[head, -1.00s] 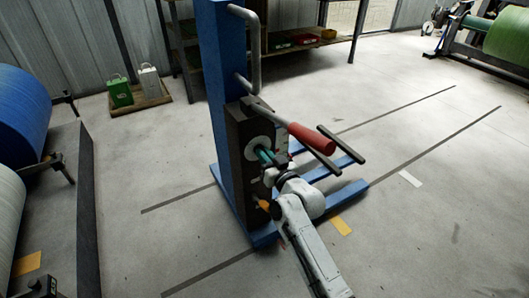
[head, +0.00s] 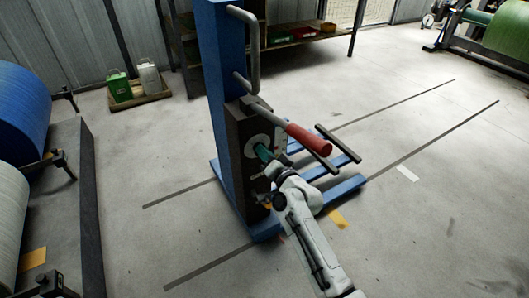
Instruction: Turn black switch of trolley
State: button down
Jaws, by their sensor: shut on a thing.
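The trolley has a blue upright column (head: 215,70) on low blue legs (head: 347,190), with a dark box (head: 233,135) on its front. A white round plate (head: 254,142) is on that box. My gripper (head: 262,152) reaches this plate from the lower right, with teal fingers against it. It is shut on the black switch at the plate, which the fingers and wrist mostly hide. A red handle grip (head: 309,139) sticks out above my wrist, apart from it.
A blue roll (head: 22,108) and a pale roll (head: 8,220) are at the left. Green and white cans (head: 120,88) stand on a wooden board at the back. A shelf (head: 300,40) and green roll (head: 505,33) are behind.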

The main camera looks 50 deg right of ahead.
jog(key=shift+f, duration=0.1)
dwell(0.3)
jog(key=c, duration=1.2)
grip_release()
jog(key=p+v, duration=0.1)
jog(key=v, duration=1)
jog(key=shift+w, duration=0.1)
jog(key=s+a+f+n+g+y, duration=0.2)
jog(key=a+f+n+g+y, duration=0.25)
jog(key=a, duration=0.35)
jog(key=s+a+f+n+g, duration=0.1)
jog(key=s+a+n+g, duration=0.1)
jog(key=s+g, duration=0.35)
jog(key=s+a+f+n+g, duration=0.2)
jog(key=s+n, duration=0.1)
jog(key=s, duration=0.5)
jog(key=s+a+f+n+g, duration=0.1)
jog(key=s+a+n+g, duration=0.2)
jog(key=s, duration=0.4)
notch_tip(320, 180, up, 26)
jog(key=s+g+p, duration=0.1)
jog(key=p, duration=2.4)
jog(key=shift+s+d+f+m+p, duration=0.2)
jog(key=shift+s+m+p, duration=0.05)
jog(key=shift+m+p, duration=0.1)
